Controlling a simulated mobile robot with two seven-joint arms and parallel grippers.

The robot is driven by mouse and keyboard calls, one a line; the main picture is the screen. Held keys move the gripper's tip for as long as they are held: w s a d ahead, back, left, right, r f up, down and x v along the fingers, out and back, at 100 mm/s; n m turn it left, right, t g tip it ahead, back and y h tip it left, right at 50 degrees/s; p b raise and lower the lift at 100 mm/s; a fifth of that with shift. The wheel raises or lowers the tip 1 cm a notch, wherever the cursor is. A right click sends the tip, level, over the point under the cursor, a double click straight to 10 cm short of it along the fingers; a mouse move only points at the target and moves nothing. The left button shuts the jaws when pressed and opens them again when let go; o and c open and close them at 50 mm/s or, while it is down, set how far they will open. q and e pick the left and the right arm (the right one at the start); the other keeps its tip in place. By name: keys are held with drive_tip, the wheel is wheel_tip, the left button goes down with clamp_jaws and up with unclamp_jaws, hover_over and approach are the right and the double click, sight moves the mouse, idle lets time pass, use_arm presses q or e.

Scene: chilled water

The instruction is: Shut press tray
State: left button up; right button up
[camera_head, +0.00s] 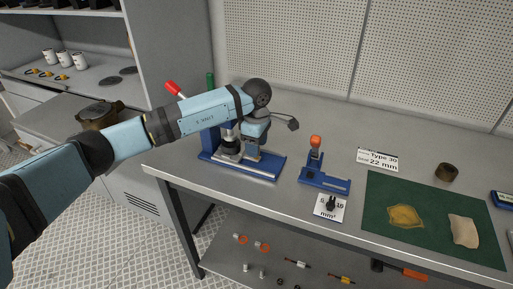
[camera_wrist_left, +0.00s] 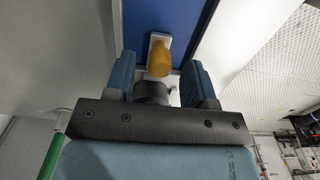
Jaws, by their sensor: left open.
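The press stands near the bench's left end; its blue base (camera_head: 265,170) and grey round lower parts (camera_head: 231,150) show in the head view, but my arm hides much of its body. A blue surface (camera_wrist_left: 160,18) of the press lies beyond. I cannot tell whether the fingers touch the knob. My right gripper is out of view.
A small blue tool with an orange knob (camera_head: 316,141) stands to the right of the press. A green mat (camera_head: 390,232) lies farther right. A red handle (camera_head: 173,88) and a green rod (camera_head: 210,80) rise behind my arm. A pegboard wall (camera_head: 300,45) backs the bench.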

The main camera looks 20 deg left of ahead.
use_arm(q)
wheel_tip(320, 180, up, 12)
drive_tip(key=shift+r, duration=0.15)
idle(0.6)
